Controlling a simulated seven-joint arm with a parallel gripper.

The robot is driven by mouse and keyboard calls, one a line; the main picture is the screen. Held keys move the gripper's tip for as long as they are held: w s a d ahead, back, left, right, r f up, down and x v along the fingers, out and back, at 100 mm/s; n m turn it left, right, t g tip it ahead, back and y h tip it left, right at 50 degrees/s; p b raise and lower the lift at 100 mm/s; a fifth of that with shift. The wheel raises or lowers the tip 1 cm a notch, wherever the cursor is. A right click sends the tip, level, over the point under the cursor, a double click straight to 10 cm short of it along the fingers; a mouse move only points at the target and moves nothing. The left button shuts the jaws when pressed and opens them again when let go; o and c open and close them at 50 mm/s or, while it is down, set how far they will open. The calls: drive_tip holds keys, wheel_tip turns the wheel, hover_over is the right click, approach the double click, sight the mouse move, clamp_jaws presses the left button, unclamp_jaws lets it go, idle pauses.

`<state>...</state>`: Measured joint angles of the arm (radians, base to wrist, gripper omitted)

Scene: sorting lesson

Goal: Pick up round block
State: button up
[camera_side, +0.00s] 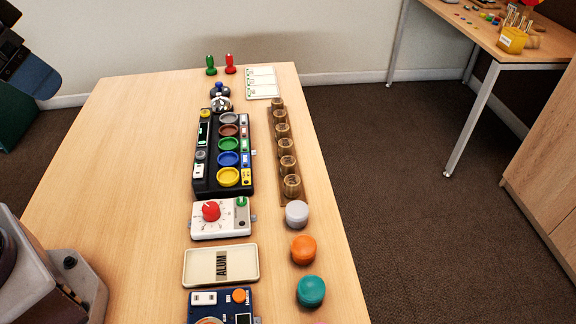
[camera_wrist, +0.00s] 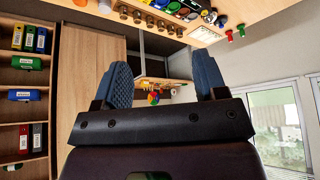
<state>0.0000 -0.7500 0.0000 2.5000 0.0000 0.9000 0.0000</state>
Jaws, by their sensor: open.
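Three round blocks stand in a row near the right edge of the table (camera_side: 140,150) in the side view: a light grey block (camera_side: 297,213), an orange block (camera_side: 303,249) and a teal block (camera_side: 311,290). They are apart from each other. My gripper (camera_wrist: 160,72) shows in the wrist view with its two blue fingers wide apart and nothing between them. It points away from the tabletop, into the room. I cannot pick out any of the three blocks clearly in the wrist view.
A wooden rack (camera_side: 271,145) with several cups lies behind the grey block. Left of the blocks are a white dial box (camera_side: 232,228), an ALUM tray (camera_side: 250,265) and a blue device (camera_side: 219,299). A black sorting panel (camera_side: 203,186) stands farther back. The table's left side is clear.

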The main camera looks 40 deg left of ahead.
drive_tip(key=shift+f, duration=0.1)
drive_tip(key=m+g, duration=0.6)
drive_tip(key=m, duration=1.2)
hover_over(288, 160)
wheel_tip(288, 160, down, 21)
wheel_tip(288, 160, down, 12)
drive_tip(key=shift+f, duration=0.1)
drive_tip(key=c, duration=1)
